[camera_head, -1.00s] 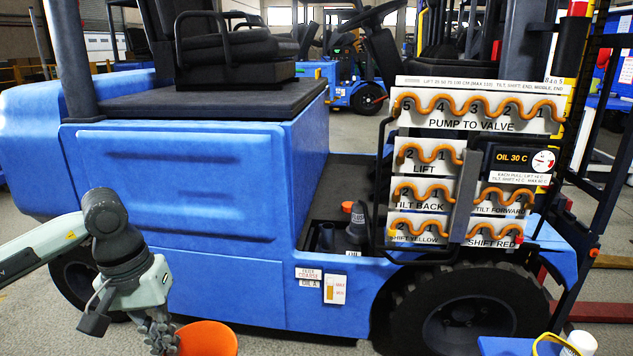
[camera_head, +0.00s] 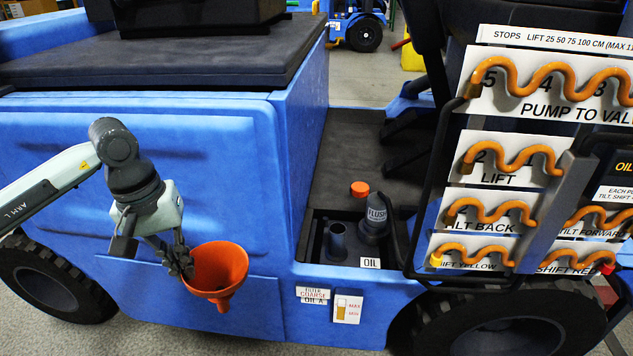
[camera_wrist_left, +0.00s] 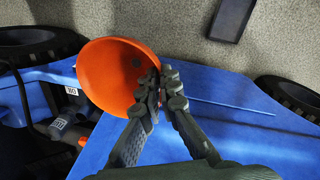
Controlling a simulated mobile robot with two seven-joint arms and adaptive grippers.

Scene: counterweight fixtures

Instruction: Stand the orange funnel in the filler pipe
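The orange funnel (camera_head: 219,270) is held by its rim in my left gripper (camera_head: 184,262), in front of the blue side panel. It is roughly upright, wide mouth up, spout down. In the left wrist view the funnel (camera_wrist_left: 108,77) sits between the closed fingertips (camera_wrist_left: 160,80) at its edge. The filler pipe (camera_head: 337,236) is a dark open tube in the recess behind the OIL label (camera_head: 370,263), to the right of the funnel and apart from it. My right gripper is not in view.
A grey FLUSH bottle (camera_head: 375,216) stands right beside the filler pipe. An orange-red cap (camera_head: 360,189) is behind them. The hose panel (camera_head: 520,165) and its black frame stand to the right. A level gauge (camera_head: 347,309) is below the recess.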

